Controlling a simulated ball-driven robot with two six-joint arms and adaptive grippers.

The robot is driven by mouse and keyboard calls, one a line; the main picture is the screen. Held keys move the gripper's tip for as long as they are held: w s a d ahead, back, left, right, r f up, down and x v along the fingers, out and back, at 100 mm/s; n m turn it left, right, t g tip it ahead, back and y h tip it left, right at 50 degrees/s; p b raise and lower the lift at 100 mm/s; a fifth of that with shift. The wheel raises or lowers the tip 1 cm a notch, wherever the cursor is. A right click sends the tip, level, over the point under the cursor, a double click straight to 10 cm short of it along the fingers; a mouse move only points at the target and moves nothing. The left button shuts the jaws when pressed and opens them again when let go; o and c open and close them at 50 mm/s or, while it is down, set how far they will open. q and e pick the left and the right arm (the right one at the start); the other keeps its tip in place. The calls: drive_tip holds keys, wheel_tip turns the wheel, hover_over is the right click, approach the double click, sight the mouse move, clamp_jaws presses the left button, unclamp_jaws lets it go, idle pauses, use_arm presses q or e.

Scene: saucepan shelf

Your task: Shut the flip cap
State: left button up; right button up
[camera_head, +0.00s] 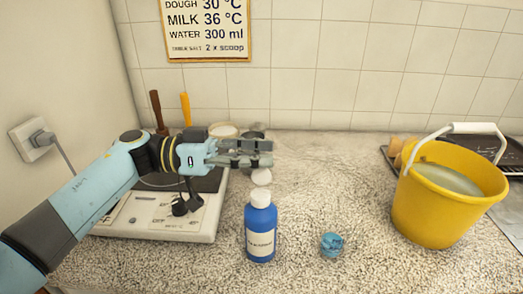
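A blue bottle (260,232) with a pale label stands upright on the speckled counter, near the middle of the head view. It has a white top (260,197). The round white flip cap (261,176) stands up above that top, so it is open. My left gripper (262,152) comes in from the left, with its fingers pointing right just above the flip cap. Its fingers look close together, but their spacing in depth is unclear. I cannot tell whether it touches the cap. My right gripper is out of view.
A yellow bucket (432,213) with a white handle stands at the right, before a dark tray (455,142). A small blue object (331,244) lies right of the bottle. A white appliance (150,222) sits under my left arm. The counter between bottle and bucket is mostly clear.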

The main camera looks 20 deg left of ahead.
use_arm(q)
drive_tip(key=shift+w+d, duration=0.1)
drive_tip(key=shift+d, duration=0.2)
clamp_jaws()
